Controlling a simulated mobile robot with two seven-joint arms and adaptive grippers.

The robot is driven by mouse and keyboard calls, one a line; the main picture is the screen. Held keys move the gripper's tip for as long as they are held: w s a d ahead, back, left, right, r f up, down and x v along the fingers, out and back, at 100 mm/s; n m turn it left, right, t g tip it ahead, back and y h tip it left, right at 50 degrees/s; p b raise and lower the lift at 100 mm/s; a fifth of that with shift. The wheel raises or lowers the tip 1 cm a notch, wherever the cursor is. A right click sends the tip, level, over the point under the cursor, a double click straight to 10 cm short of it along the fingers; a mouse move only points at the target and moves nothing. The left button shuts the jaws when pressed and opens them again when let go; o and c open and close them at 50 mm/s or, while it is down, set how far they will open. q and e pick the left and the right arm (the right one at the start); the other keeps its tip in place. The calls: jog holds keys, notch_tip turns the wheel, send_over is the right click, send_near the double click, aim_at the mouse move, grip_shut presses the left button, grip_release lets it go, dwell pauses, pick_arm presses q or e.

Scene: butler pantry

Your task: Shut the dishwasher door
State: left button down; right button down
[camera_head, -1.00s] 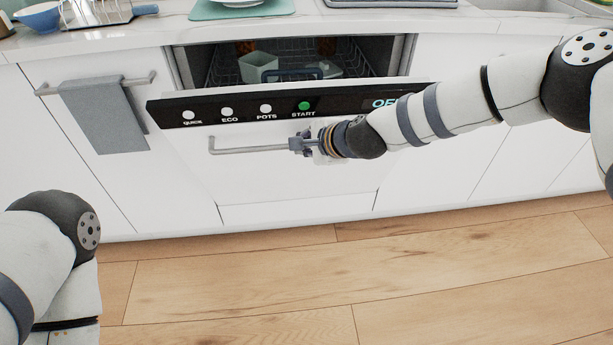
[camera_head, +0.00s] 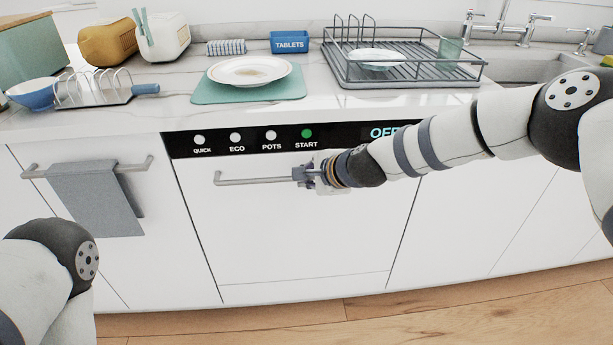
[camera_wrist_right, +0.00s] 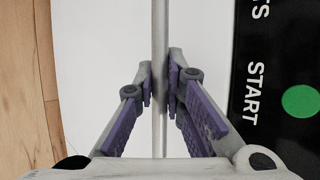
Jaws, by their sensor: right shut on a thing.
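The white dishwasher door (camera_head: 290,235) stands upright in the head view, in line with the cabinet fronts, and the racks behind it are hidden. Its black control strip (camera_head: 345,138) along the top shows QUICK, ECO, POTS, a green START button and the word OFF. My right gripper (camera_head: 305,175) is shut on the grey bar handle (camera_head: 250,180) near the handle's middle. In the right wrist view the fingers (camera_wrist_right: 160,85) sit on both sides of the handle bar (camera_wrist_right: 160,30). Only my left arm shows at lower left; its gripper is out of view.
A grey towel (camera_head: 95,198) hangs on a rail left of the door. On the counter are a toast rack (camera_head: 95,92), a plate (camera_head: 249,71) on a green mat (camera_head: 207,94), a dish rack (camera_head: 400,75) and a sink (camera_head: 530,70). Wooden floor (camera_head: 400,320) in front is clear.

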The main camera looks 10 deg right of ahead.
jog(key=shift+w+d+r, duration=0.1)
jog(key=shift+w+r, duration=0.15)
jog(key=shift+r, duration=0.05)
jog(key=c, duration=1.9)
grip_release()
jog(key=shift+w, duration=0.15)
jog(key=v, duration=1.2)
jog(key=shift+f, duration=0.2)
